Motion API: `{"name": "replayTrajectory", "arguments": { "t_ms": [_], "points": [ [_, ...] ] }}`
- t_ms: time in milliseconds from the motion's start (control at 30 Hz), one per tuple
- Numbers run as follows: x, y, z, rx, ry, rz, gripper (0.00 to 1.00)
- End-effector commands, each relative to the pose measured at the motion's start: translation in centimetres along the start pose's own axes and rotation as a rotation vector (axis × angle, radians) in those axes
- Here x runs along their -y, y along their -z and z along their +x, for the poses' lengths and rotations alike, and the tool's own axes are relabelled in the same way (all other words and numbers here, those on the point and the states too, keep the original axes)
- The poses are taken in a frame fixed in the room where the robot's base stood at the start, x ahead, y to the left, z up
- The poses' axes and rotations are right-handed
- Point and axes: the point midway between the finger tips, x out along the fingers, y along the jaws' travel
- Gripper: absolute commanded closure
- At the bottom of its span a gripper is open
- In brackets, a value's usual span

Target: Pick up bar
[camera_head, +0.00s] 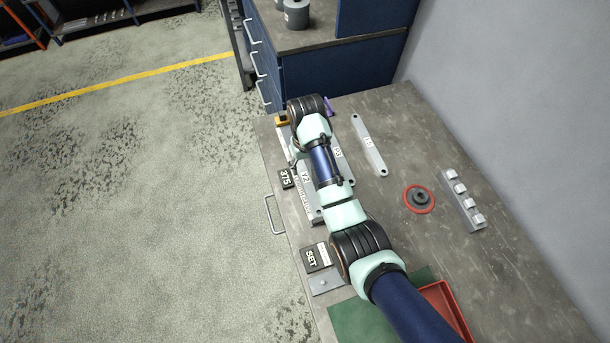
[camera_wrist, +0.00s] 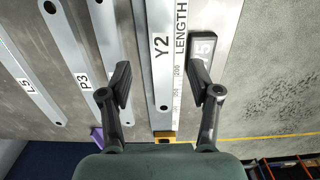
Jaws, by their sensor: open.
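Several flat grey metal bars lie side by side on the bench. In the wrist view one bar (camera_wrist: 150,85) labelled Y2 lies between the fingers of my gripper (camera_wrist: 161,75), beside a ruler strip marked LENGTH (camera_wrist: 180,75). My gripper is open, one finger on each side of the Y2 bar and apart from it. The L5 bar (camera_head: 369,143) shows clearly in the head view.
A yellow block (camera_head: 281,120) stands at the ruler's end. Dark plates marked 375 (camera_head: 285,179) and SET (camera_head: 313,258) lie near the bench edge. A red ring with a grey part (camera_head: 418,199), a peg rack (camera_head: 463,198) and a red tray (camera_head: 447,305) are to the right.

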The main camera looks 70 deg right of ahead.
Motion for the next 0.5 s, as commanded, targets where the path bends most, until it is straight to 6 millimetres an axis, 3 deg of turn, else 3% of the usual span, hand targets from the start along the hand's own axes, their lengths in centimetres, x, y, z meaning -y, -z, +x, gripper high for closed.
{"name": "replayTrajectory", "arguments": {
  "t_ms": [167, 333, 500],
  "points": [
    [0.1, -0.1, 1.2, 0.001, 0.000, -0.001, 0.38],
    [0.3, -0.2, 4.4, 0.001, 0.000, -0.002, 0.38],
    [0.3, -0.2, 5.9, -0.001, 0.000, -0.001, 0.38]
  ]
}}
